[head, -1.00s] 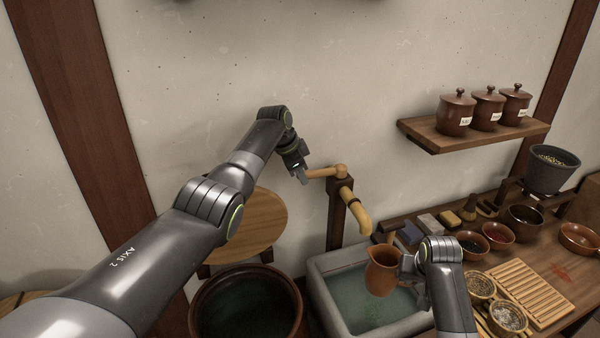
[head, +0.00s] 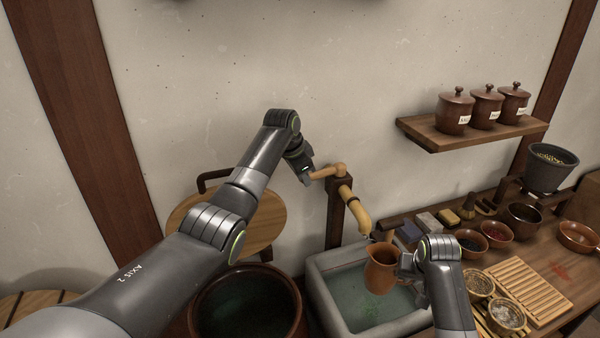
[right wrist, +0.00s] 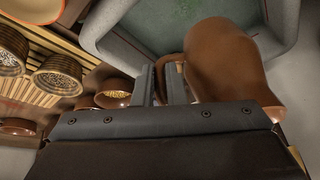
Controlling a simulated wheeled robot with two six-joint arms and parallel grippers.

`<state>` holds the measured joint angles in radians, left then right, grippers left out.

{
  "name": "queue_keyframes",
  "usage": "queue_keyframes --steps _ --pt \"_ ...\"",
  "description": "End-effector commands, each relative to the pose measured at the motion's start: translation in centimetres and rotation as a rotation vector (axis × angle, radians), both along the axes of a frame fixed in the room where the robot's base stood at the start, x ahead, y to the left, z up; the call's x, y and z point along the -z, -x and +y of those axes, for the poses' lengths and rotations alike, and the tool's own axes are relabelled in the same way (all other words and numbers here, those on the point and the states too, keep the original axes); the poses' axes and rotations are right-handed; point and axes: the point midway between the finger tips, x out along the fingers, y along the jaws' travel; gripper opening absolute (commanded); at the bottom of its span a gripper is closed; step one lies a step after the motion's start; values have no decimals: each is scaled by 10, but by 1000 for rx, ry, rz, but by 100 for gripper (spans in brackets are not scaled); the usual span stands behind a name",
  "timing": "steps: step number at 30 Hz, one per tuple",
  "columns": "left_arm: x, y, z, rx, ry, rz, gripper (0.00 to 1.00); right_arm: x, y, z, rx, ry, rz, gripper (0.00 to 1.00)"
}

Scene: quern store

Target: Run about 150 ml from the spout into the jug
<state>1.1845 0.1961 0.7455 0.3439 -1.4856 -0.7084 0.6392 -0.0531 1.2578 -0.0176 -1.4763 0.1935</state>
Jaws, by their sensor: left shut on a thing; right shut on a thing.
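My right gripper (head: 408,270) is shut on the jug's handle (right wrist: 170,66) and holds the jug above the basin. My left gripper (head: 308,179) is shut on the end of the wooden tap lever (head: 328,171) above the spout. I cannot clearly make out a stream, and the level inside the jug is hidden.
The stone basin (head: 322,297) holds greenish water under the jug. A dark round tub (head: 296,320) stands to its left. The counter at right carries several bowls, a slatted wooden rack (head: 528,292) and small blocks. A wall shelf (head: 470,133) holds three lidded jars.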

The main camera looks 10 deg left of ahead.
Motion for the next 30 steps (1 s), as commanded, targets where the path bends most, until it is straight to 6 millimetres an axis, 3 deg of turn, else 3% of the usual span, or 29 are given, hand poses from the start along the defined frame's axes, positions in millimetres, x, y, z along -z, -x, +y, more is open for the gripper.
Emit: queue_keyframes --steps 15,30 --pt "0 29 -46 -413 1 -2 0 -1 -1 0 0 -1 -3 0" --pt "-1 36 -84 -738 1 -1 0 -1 -1 0 0 -1 -3 0"
